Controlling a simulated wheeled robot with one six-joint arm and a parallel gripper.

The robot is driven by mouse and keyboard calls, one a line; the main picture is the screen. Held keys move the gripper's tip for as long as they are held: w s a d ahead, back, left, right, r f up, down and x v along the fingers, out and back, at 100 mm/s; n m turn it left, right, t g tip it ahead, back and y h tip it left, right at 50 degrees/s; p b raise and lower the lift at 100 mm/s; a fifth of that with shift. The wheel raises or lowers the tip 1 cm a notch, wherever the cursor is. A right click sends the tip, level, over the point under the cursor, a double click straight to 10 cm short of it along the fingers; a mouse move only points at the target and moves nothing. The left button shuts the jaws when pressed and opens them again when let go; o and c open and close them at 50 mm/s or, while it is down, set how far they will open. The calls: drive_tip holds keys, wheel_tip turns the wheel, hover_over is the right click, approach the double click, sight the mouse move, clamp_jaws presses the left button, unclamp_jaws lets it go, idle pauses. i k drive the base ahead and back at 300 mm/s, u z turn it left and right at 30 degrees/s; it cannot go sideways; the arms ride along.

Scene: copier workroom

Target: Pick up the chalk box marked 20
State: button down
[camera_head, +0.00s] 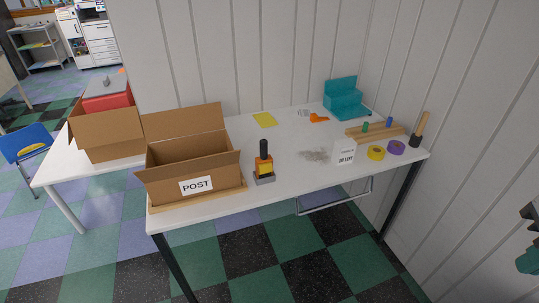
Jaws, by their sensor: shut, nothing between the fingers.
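A small white box (343,152) stands upright on the white table, right of the middle and close to the front edge. Dark print is on its front face; the lower line looks like "20 LEFT", but it is too small to read surely. It is the only box of this kind that I see. A grey smudge or scatter lies on the table just left of it. My gripper's fingers cannot be made out; only dark and teal parts, perhaps of my arm, are cut off at the right picture edge, well away from the box.
Yellow tape (376,153) and purple tape (396,147) lie close right of the box. Behind are a wooden rack (368,133) and a teal organizer (343,101). A black-handled stamp (264,162) and an open POST carton (165,181) stand left. A ribbed wall backs the table.

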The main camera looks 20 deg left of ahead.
sight(345, 150)
drive_tip(key=u, duration=0.35)
drive_tip(key=k, duration=1.2)
drive_tip(key=u, duration=0.75)
drive_tip(key=i, duration=1.45)
drive_tip(key=z, duration=0.9)
drive_tip(key=i, duration=0.7)
drive_tip(key=z, duration=0.8)
